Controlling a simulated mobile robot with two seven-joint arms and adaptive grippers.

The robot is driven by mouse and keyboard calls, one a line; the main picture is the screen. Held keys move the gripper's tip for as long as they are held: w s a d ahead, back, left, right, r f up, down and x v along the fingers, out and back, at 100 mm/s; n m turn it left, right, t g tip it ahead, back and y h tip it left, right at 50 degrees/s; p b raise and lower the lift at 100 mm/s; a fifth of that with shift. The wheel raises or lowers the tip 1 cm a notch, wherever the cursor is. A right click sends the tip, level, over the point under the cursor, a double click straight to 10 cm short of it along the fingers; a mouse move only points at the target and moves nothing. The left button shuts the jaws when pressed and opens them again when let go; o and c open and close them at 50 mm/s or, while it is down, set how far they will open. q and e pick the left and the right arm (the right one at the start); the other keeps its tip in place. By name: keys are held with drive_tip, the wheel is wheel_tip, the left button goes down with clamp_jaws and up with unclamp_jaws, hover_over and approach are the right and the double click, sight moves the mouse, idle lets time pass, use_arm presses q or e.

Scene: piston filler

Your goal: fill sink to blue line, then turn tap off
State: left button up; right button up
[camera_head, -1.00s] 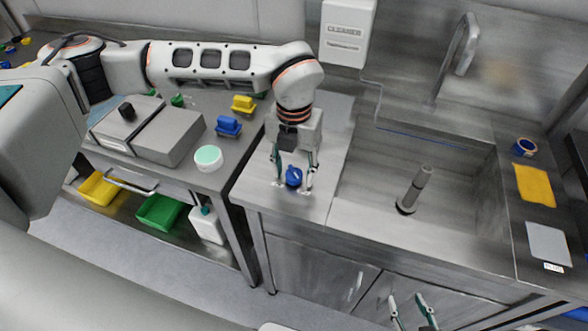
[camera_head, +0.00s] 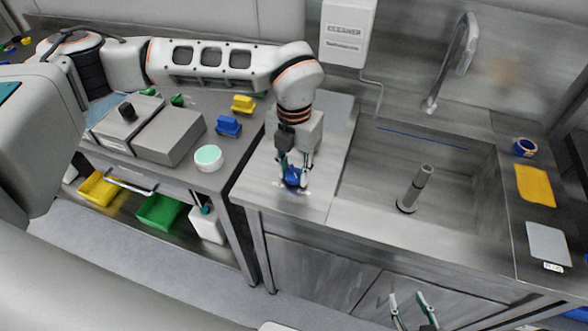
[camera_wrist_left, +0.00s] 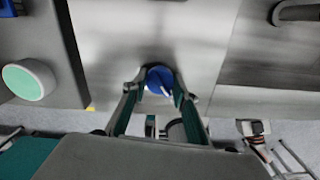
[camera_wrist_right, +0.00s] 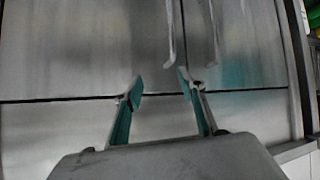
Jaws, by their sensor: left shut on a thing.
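A blue tap knob (camera_head: 292,177) with a white mark stands on the steel counter left of the sink. My left gripper (camera_head: 293,184) has its fingers closed around the knob, which also shows in the left wrist view (camera_wrist_left: 160,78). The sink (camera_head: 370,207) has a blue line (camera_head: 415,135) on its back wall and an upright grey standpipe (camera_head: 415,188). I cannot make out water in it. The curved spout (camera_head: 468,45) hangs over its back edge; no stream is visible. My right gripper (camera_head: 412,311) is open and empty before the cabinet doors.
A yellow cloth (camera_head: 535,185), a grey pad (camera_head: 548,244) and a blue tape roll (camera_head: 524,147) lie right of the sink. A side table on the left holds a grey box (camera_head: 168,136), a green-topped round tub (camera_head: 208,158) and blue and yellow blocks.

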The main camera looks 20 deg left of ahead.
sight(294, 173)
use_arm(q)
drive_tip(key=m, duration=0.3)
drive_tip(key=shift+m, duration=0.3)
drive_tip(key=m, duration=0.4)
drive_tip(key=shift+m, duration=0.3)
drive_tip(key=m, duration=0.4)
drive_tip(key=shift+r+p, duration=0.1)
drive_tip(key=shift+p, duration=0.2)
drive_tip(key=shift+w+m, duration=0.1)
drive_tip(key=shift+m, duration=1.9)
drive_tip(key=o, duration=1.1)
wheel_tip(294, 173, up, 12)
